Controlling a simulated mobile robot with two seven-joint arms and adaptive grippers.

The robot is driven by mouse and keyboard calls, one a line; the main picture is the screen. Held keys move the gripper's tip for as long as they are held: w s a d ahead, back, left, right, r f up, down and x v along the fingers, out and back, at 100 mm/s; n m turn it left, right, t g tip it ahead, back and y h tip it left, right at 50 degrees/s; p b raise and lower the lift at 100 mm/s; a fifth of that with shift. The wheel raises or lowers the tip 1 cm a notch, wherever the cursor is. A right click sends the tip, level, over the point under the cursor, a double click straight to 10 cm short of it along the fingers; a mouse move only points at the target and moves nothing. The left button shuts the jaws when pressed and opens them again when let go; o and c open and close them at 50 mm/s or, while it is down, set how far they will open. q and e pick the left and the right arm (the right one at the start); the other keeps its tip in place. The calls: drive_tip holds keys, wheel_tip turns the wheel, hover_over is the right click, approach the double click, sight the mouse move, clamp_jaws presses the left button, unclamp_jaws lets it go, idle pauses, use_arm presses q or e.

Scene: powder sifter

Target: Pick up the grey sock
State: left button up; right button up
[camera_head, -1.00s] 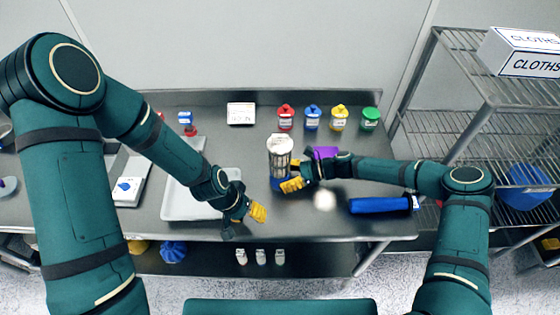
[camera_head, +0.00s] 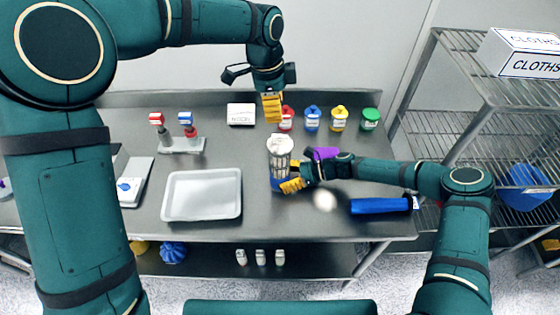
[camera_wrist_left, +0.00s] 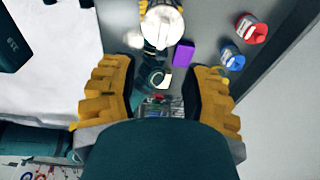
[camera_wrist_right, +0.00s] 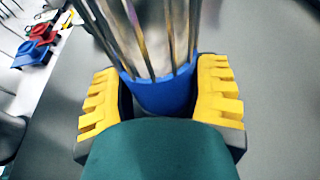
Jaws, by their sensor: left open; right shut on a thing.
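I cannot make out a separate grey sock. An upright cylinder (camera_head: 279,152) with metal bars, a white top and a blue base stands at mid-table. Pale grey-white material (camera_wrist_right: 150,30) shows inside its bars in the right wrist view. My right gripper (camera_head: 290,185) is shut on the blue base (camera_wrist_right: 165,95). My left gripper (camera_head: 272,106) is open and empty, raised near the back of the table, fingers pointing down. The left wrist view shows the cylinder's white top (camera_wrist_left: 162,28) beyond the open fingers (camera_wrist_left: 160,95).
Red (camera_head: 286,121), blue (camera_head: 312,118), yellow (camera_head: 339,119) and green (camera_head: 370,119) containers line the back. A white tray (camera_head: 203,213) lies left, a blue roll (camera_head: 380,205) right. A purple block (camera_head: 324,153) is beside the cylinder. A cloths box (camera_head: 522,52) tops the rack.

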sight(280, 136)
use_arm(q)
drive_tip(key=f, duration=0.3)
drive_tip(key=d+f, duration=0.1)
drive_tip(key=f, duration=0.7)
drive_tip(key=shift+w+d+f, duration=0.1)
drive_tip(key=shift+w+d, duration=0.05)
clamp_jaws()
